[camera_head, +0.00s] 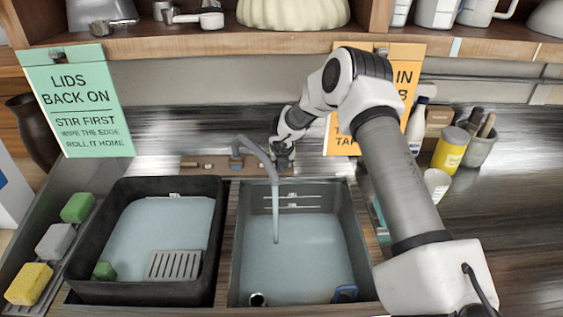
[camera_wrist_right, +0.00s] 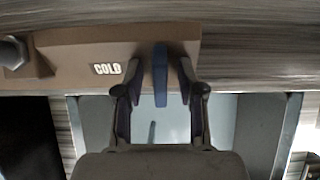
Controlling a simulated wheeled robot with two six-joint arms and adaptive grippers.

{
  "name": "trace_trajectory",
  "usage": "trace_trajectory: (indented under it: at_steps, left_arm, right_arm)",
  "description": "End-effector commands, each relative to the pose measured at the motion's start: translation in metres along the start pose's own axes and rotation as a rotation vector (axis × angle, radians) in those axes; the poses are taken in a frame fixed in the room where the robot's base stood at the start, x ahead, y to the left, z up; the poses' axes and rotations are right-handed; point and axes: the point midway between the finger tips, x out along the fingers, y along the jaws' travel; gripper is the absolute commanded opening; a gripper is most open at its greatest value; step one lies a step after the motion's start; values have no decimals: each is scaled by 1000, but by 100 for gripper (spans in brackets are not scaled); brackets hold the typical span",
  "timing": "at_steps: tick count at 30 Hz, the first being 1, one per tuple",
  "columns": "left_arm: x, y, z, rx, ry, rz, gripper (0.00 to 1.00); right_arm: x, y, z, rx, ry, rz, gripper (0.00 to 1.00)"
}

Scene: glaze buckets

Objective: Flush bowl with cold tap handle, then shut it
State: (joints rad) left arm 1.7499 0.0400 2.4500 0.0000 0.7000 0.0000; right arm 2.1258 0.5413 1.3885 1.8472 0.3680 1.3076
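My right gripper (camera_head: 283,157) is at the tap behind the right sink basin (camera_head: 237,255). In the right wrist view, the blue cold tap handle (camera_wrist_right: 160,75) stands between the two open fingers of the gripper (camera_wrist_right: 159,72), with a gap on each side. A "COLD" label (camera_wrist_right: 107,69) is to its left. In the head view my gripper hides the handle. The grey curved spout (camera_head: 255,150) hangs over the basin, and a pale blue stream (camera_head: 276,215) runs from it into the basin. No separate bowl can be made out. My left gripper is out of view.
A black tub (camera_head: 215,270) with pale water, a grate and a green sponge stands left of the basin. Several sponges (camera_head: 55,241) lie further left. A yellow jar (camera_head: 451,150), bottle and brush pot stand back right. A shelf edge (camera_head: 200,40) crosses above.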

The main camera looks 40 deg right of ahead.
Motion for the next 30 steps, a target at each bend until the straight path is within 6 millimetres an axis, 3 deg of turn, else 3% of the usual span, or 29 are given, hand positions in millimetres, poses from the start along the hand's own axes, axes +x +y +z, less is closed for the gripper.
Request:
trace_trajectory:
  at_steps: [8,11,21,25,30]
  left_arm:
    - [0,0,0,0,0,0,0]
    - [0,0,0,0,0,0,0]
    - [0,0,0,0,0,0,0]
    - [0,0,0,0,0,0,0]
    - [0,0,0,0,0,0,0]
  right_arm:
    - [-6,0,0,2,0,1,39]
    - [-22,1,1,2,0,2,39]
    - [-103,1,1,1,-1,2,39]
    - [-117,0,0,1,0,1,39]
    - [-119,0,0,0,1,-1,39]
